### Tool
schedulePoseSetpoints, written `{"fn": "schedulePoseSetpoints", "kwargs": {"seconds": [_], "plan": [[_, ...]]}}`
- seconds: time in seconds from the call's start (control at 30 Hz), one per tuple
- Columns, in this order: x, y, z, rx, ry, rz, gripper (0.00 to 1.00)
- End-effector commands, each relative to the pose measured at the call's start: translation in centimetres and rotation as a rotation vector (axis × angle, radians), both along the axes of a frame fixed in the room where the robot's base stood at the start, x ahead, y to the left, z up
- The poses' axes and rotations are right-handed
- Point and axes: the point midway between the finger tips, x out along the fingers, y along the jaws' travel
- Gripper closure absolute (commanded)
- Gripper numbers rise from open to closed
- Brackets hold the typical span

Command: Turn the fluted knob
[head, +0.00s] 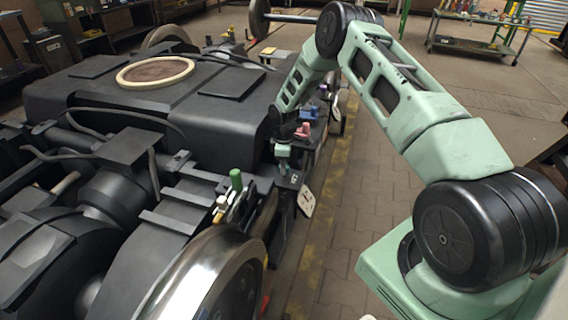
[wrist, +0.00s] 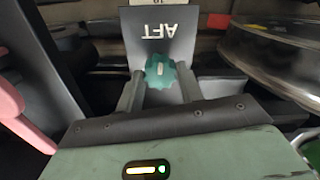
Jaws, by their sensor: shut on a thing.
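The fluted knob (wrist: 160,70) is teal with a pale mark on its face. It sits on a grey plate (wrist: 158,28) lettered AFT, which reads upside down in the wrist view. My gripper (wrist: 160,82) has one finger on each side of the knob and is shut on it. In the head view my gripper (head: 284,168) is low at the side of the dark bogie (head: 130,150). The knob cannot be made out there.
A pink part (head: 303,130) and a blue part (head: 308,114) stand beyond my gripper along the bogie's side. A green upright handle (head: 236,180) stands nearer, by a steel wheel (head: 215,275). The paved floor (head: 350,190) to the right is clear.

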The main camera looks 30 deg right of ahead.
Motion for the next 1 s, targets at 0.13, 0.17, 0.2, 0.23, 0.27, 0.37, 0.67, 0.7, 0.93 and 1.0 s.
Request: {"fn": "schedulePoseSetpoints", "kwargs": {"seconds": [0.13,0.17,0.2,0.23,0.27,0.37,0.67,0.7,0.93,1.0], "plan": [[-0.01,-0.02,0.04,0.0,0.0,0.02,0.86],[-0.01,-0.02,0.04,0.0,0.0,0.022,0.86],[0.0,-0.03,0.03,-0.001,0.001,0.023,0.86],[0.0,-0.03,0.03,-0.001,0.001,0.024,0.86],[0.0,-0.04,0.03,-0.001,0.001,0.024,0.86],[0.0,-0.04,0.03,-0.001,0.001,0.024,0.86],[-0.01,-0.04,0.02,-0.001,0.001,0.023,0.41],[0.0,-0.04,0.02,-0.001,0.001,0.023,0.41],[0.01,-0.03,0.2,-0.001,-0.001,0.023,0.41],[0.04,-0.05,0.7,-0.001,-0.001,0.023,0.41]]}}
